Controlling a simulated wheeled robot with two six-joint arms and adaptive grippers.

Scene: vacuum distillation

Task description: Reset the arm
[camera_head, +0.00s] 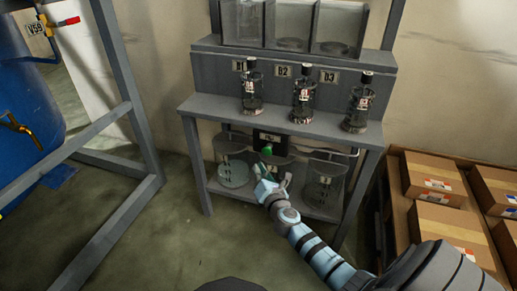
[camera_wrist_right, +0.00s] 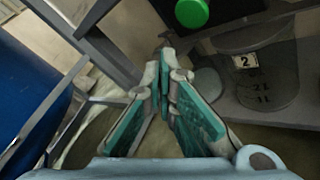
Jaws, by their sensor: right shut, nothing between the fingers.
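My right arm reaches in from the bottom right of the head view. Its gripper (camera_head: 262,176) is in front of the lower part of a grey rack (camera_head: 240,112), close to a green round button (camera_head: 267,150). In the right wrist view the gripper (camera_wrist_right: 166,65) has its fingertips together with nothing between them. The green button (camera_wrist_right: 192,12) shows at the top there, apart from the fingers. My left gripper is in neither view.
Bottles labelled B1 (camera_head: 251,90), B2 (camera_head: 303,93) and B3 (camera_head: 358,105) stand on the rack's shelf. Clear vessels (camera_head: 233,172) stand below. A blue tank (camera_head: 25,115) and grey frame (camera_head: 128,85) are left. Cardboard boxes (camera_head: 435,178) are right.

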